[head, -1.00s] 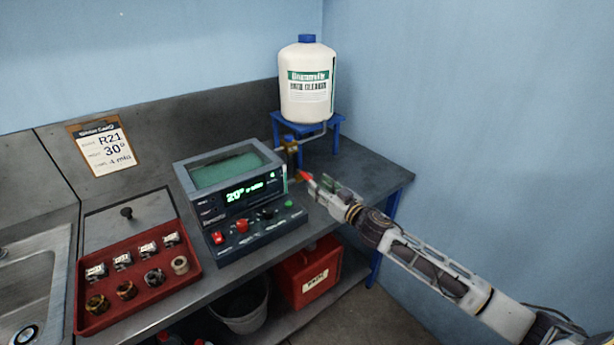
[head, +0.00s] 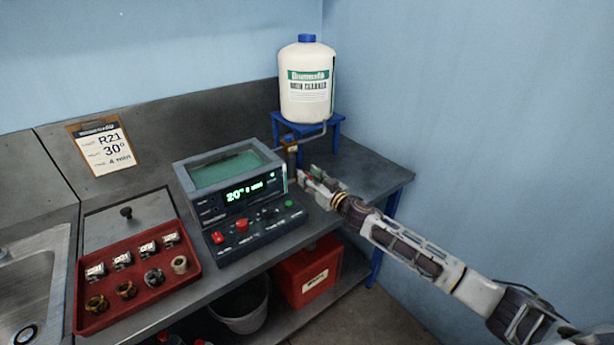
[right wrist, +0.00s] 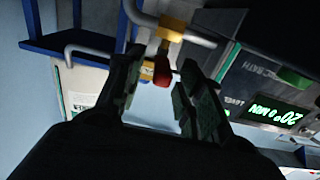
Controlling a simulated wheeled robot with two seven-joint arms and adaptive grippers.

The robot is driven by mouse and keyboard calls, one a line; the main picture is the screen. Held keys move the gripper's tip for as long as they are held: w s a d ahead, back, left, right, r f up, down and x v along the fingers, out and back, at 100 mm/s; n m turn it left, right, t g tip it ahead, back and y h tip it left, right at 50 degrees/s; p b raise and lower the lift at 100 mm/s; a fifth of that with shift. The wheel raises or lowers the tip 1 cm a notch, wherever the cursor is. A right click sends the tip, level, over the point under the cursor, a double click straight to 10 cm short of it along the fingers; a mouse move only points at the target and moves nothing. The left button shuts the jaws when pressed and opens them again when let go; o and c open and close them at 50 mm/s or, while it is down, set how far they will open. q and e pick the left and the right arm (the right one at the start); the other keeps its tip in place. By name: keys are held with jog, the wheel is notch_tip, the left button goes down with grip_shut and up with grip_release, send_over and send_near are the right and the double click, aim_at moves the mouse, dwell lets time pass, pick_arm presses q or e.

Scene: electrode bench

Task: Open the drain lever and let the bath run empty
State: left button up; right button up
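The bath (head: 228,169) is an open grey-rimmed tank with green liquid in it, on a cleaner unit with a lit green display (head: 247,190). The red-tipped drain lever (right wrist: 162,74) sits on a brass and yellow valve at the unit's right side. My right gripper (head: 308,177) is at that side, and mostly covers the lever in the head view. In the right wrist view my right gripper (right wrist: 163,92) is open, with the red tip between its fingers and gaps showing beside it. My left gripper is not in view.
A white cleaner bottle (head: 306,95) stands on a blue stand (head: 336,125) behind the valve, with a pipe leading down. A red tray (head: 137,298) with several small parts lies at left, beside a sink (head: 30,270). A red bin (head: 307,275) is below.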

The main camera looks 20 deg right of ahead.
jog(key=shift+x, duration=0.85)
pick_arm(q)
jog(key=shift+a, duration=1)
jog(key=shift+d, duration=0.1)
pick_arm(e)
jog(key=shift+c, duration=0.5)
jog(key=c, duration=0.7)
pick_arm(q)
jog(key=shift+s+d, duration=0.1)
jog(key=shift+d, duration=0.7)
pick_arm(e)
grip_shut()
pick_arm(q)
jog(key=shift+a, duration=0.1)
